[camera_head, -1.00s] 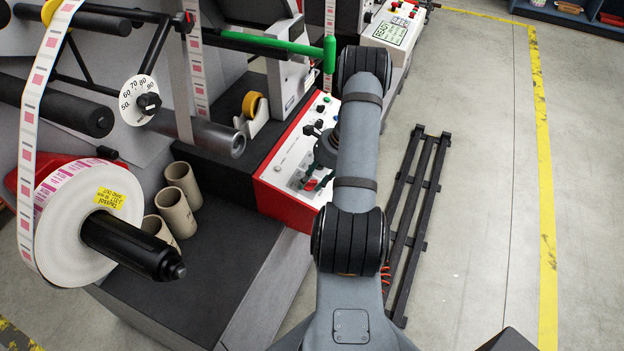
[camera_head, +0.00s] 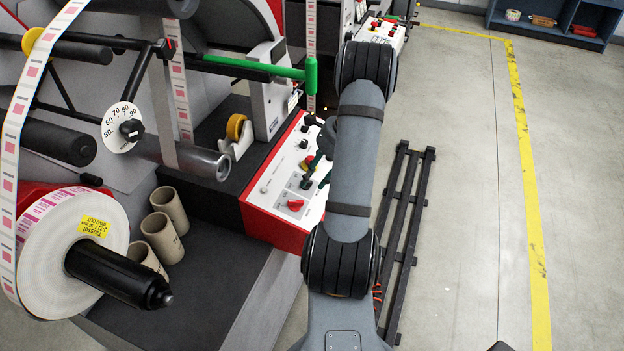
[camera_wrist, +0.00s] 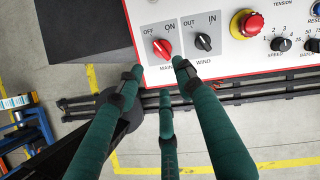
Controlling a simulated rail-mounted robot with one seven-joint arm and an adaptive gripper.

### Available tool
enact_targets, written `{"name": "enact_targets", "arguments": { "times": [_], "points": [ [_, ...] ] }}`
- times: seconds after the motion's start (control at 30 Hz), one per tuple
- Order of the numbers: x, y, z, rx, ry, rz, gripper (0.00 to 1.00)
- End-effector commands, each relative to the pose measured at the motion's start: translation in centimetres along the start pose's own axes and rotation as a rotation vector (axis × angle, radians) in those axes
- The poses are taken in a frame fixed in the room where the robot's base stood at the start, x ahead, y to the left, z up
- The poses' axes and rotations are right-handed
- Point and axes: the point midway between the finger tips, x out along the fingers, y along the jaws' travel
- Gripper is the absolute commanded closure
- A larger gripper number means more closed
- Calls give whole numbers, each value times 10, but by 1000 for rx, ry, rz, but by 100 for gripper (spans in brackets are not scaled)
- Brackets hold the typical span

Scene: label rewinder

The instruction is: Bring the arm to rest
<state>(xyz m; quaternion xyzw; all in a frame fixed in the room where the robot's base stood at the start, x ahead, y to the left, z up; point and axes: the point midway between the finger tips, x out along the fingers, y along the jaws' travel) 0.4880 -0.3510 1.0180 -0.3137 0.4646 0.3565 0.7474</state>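My gripper (camera_wrist: 160,85) has dark green fingers spread apart with nothing between them, in front of the control panel (camera_wrist: 220,70). The red main OFF/ON knob (camera_wrist: 161,48) lies beyond the gap between the upper two fingertips, and the black wind OUT/IN knob (camera_wrist: 203,42) is just right of the right finger. In the head view the gripper (camera_head: 316,178) shows beside the white panel (camera_head: 283,178), partly hidden by my grey arm. The red knob (camera_head: 295,205) is uncovered there, clear of the fingers.
A red emergency button on yellow (camera_wrist: 247,22) and a speed knob (camera_wrist: 278,44) sit right on the panel. A green-handled bar (camera_head: 311,75) stands close to my arm. A black floor rack (camera_head: 408,235) lies right of it; open floor (camera_head: 460,180) lies beyond.

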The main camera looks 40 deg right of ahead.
Motion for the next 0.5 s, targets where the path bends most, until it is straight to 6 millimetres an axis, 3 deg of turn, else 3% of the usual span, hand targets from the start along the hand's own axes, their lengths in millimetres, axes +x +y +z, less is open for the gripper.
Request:
{"name": "enact_targets", "arguments": {
  "times": [0.33,0.5],
  "points": [
    [1,0,0,0,0,-1,64],
    [12,0,0,-1,-2,2,64]
  ]
}}
